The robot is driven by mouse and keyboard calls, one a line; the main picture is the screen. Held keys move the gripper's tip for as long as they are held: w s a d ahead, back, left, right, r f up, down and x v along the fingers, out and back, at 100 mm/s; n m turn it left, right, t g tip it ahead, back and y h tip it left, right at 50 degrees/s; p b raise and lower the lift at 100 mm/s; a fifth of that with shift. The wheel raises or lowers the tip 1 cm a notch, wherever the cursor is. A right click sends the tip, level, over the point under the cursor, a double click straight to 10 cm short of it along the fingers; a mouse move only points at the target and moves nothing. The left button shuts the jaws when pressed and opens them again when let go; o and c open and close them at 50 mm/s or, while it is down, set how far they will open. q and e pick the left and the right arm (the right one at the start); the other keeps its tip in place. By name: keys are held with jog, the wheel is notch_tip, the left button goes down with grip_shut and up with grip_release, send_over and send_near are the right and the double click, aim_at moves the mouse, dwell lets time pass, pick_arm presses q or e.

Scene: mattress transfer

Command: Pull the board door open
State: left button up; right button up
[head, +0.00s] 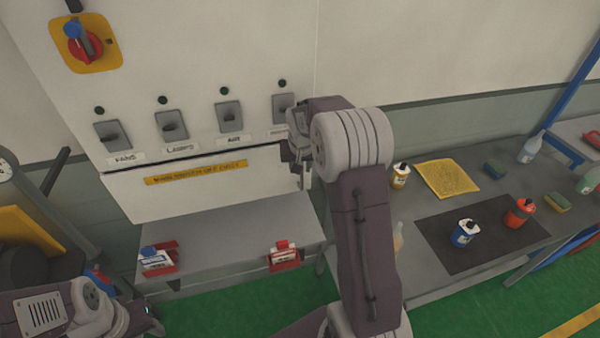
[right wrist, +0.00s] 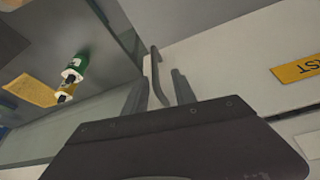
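The board (head: 200,70) is a white wall panel with a row of grey switches and a red rotary knob. Its door (head: 215,185) is the white lower panel with a yellow warning strip; a dark line runs along its top edge. My right gripper (head: 300,168) is at the door's right end. In the right wrist view its two fingers are apart, with the thin grey handle (right wrist: 156,62) between them, and the door face (right wrist: 225,85) lies beyond. I cannot tell if either finger touches the handle. My left forearm shows at the lower left; its gripper is not visible.
A grey shelf (head: 225,240) below the door holds a red-and-blue box (head: 157,258) and a red-and-white box (head: 284,255). A workbench (head: 425,280) at right carries bottles, sponges and a yellow cloth (head: 447,178). Green floor (head: 215,317) shows in front.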

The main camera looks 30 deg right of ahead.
aim_at(302, 176)
jog(key=f, duration=0.1)
jog(key=d+f+p, duration=0.1)
jog(key=f, duration=0.1)
jog(key=f+p, duration=0.1)
jog(key=shift+w+d+f, duration=0.15)
jog(key=shift+w+d, duration=0.05)
jog(key=shift+w, duration=0.05)
jog(key=shift+w+x, duration=0.2)
jog(key=shift+x, duration=0.9)
jog(key=shift+w+a+f, duration=0.1)
jog(key=shift+w+f, duration=0.05)
jog(key=shift+w, duration=0.1)
jog(key=shift+s+a, duration=0.1)
pick_arm(q)
jog(key=r, duration=0.1)
jog(key=s+r, duration=0.1)
jog(key=r, duration=0.1)
jog(key=shift+d, duration=0.15)
pick_arm(e)
jog(key=shift+s, duration=0.15)
grip_shut()
